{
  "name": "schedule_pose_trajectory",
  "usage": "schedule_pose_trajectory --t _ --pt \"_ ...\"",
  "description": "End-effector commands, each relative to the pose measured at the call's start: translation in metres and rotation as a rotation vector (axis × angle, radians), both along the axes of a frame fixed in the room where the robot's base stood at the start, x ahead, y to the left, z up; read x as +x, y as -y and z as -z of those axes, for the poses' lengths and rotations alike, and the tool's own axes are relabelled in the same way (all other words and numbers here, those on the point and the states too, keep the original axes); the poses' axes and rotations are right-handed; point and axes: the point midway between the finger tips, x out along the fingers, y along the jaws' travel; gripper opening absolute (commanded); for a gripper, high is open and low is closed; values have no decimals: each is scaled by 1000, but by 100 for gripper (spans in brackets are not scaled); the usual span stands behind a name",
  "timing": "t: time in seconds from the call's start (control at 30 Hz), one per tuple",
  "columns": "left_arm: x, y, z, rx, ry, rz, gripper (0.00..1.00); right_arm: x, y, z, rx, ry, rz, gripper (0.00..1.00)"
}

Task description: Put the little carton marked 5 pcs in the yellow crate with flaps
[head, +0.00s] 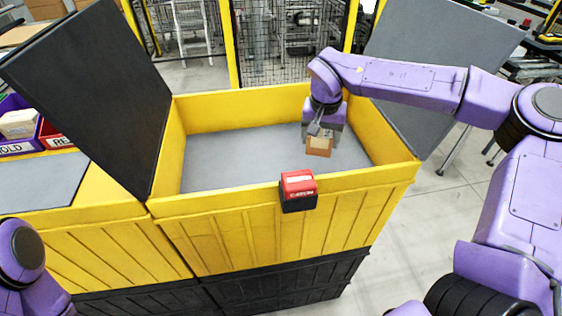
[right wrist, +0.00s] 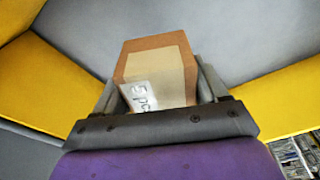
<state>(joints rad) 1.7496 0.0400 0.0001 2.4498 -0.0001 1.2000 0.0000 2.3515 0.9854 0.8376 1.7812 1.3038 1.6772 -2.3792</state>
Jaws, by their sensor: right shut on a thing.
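The little brown carton (head: 319,146) is held in my right gripper (head: 323,137), inside the opening of the yellow crate with flaps (head: 250,211). In the right wrist view the carton (right wrist: 158,72) sits between the two fingers of the right gripper (right wrist: 160,92), and its white label reads "5 pc", partly cut off by the gripper. The crate has a grey floor, and its dark flaps stand open at the left (head: 90,90) and right. I cannot tell the carton's exact height above the floor. Of my left arm only a purple part shows at the lower left; its gripper is out of view.
A red and black box (head: 298,190) is on the crate's front rim. At the left are a grey panel (head: 40,181) on a neighbouring yellow crate, and purple and red bins (head: 55,136). Wire fencing (head: 290,45) stands behind. The crate's grey floor looks clear.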

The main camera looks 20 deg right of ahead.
Motion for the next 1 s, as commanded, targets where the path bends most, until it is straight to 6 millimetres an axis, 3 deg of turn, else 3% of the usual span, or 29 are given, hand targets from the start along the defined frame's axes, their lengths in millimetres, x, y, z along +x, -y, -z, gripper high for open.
schedule_pose_trajectory --t 0.2,0.47,0.87,0.9,0.97,1.0 --pt "0 0 -10 0 0 0 43 -1 0 45 1 -5 -2 37" --pt "0 0 -16 0 0 0 43 -1 0 87 0 -5 -1 37" --pt "0 0 -16 0 0 0 43 -1 0 96 0 -1 0 37" --pt "0 0 -16 0 0 0 43 -1 0 97 0 -2 0 79" --pt "0 0 -16 0 0 0 43 -1 0 97 0 -2 0 98" --pt "0 0 -16 0 0 0 43 -1 0 96 0 -2 0 98"
